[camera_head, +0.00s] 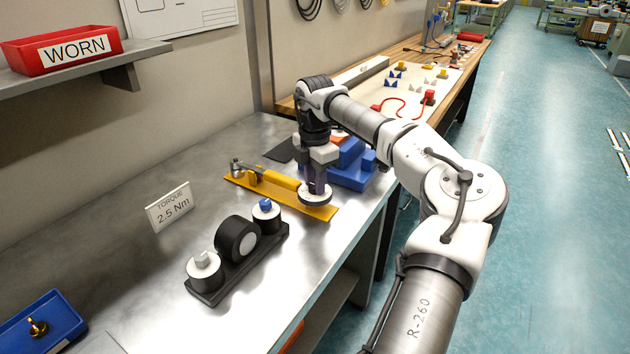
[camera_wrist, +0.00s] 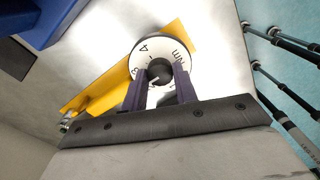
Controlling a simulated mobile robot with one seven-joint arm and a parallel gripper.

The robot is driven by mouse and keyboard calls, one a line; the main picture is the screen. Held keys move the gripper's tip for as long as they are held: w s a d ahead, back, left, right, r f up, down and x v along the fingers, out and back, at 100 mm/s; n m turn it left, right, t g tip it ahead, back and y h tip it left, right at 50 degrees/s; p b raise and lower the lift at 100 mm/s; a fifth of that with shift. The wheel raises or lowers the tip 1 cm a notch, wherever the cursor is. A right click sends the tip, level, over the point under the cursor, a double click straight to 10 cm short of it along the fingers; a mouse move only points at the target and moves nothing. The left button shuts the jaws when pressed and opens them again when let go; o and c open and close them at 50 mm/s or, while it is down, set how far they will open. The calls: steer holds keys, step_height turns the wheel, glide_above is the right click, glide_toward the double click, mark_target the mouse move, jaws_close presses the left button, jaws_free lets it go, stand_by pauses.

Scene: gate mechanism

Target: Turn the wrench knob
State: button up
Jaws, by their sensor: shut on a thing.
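The wrench knob (camera_head: 314,200) is a round white dial at the near right end of a yellow torque wrench (camera_head: 272,180) lying on the metal bench. My gripper (camera_head: 317,185) points down on the knob from above. In the wrist view the knob (camera_wrist: 145,49) shows "4" and "Nm" on its white ring around a dark center. The two dark fingers of my gripper (camera_wrist: 161,78) are shut on the knob's middle, partly hiding the near side of the dial.
A black block with round fixtures (camera_head: 238,245) stands left of the wrench. A blue fixture (camera_head: 350,165) stands close behind my gripper. A "TORQUE 2.5 Nm" sign (camera_head: 170,207) stands on the bench. A red "WORN" bin (camera_head: 62,48) is on the shelf.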

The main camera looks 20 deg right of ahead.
stand_by(0.4)
steer(key=o, duration=1)
step_height(320, 180, up, 14)
steer(key=shift+f+b, duration=0.1)
steer(key=shift+b, duration=0.45)
